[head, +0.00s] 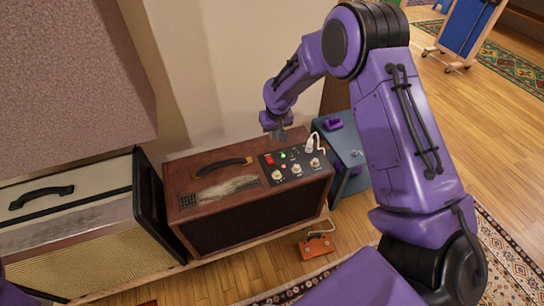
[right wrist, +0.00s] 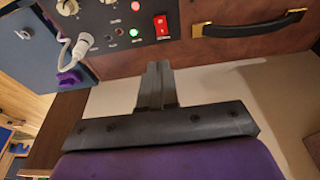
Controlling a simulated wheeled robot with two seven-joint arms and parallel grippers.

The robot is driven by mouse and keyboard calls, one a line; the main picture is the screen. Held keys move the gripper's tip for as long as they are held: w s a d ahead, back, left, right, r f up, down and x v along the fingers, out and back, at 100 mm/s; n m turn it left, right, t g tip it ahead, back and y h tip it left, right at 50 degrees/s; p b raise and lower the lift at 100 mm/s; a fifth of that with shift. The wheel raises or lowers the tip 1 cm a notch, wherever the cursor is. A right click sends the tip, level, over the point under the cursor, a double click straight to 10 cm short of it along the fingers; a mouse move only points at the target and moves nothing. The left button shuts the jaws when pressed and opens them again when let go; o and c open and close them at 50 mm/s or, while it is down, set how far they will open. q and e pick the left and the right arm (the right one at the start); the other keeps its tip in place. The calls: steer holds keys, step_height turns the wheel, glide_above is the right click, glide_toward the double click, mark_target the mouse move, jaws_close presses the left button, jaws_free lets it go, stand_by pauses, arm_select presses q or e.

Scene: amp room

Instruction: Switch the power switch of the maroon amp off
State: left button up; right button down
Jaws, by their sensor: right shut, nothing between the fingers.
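The maroon amp (head: 215,180) stands in the middle of the head view, with a black control panel (head: 297,163) on its top right. Its red power switch (head: 269,159) sits at the panel's back left corner; it also shows in the right wrist view (right wrist: 161,26). A green light (right wrist: 134,33) glows beside the switch. My right gripper (head: 278,134) is shut and empty, just behind the panel's back edge. Its fingertips (right wrist: 159,66) point toward the panel close to the switch; I cannot tell whether they touch the amp. My left gripper is out of view.
A cream amp (head: 80,235) stands to the left. A white plug with a cable (head: 309,145) rises from the panel's right side. A wall is behind.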

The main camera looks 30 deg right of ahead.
steer(key=shift+f, duration=0.1)
glide_toward(271, 160)
steer(key=x, duration=0.5)
steer(key=shift+w, duration=0.15)
steer(key=shift+f, duration=0.5)
steer(key=shift+f, duration=0.1)
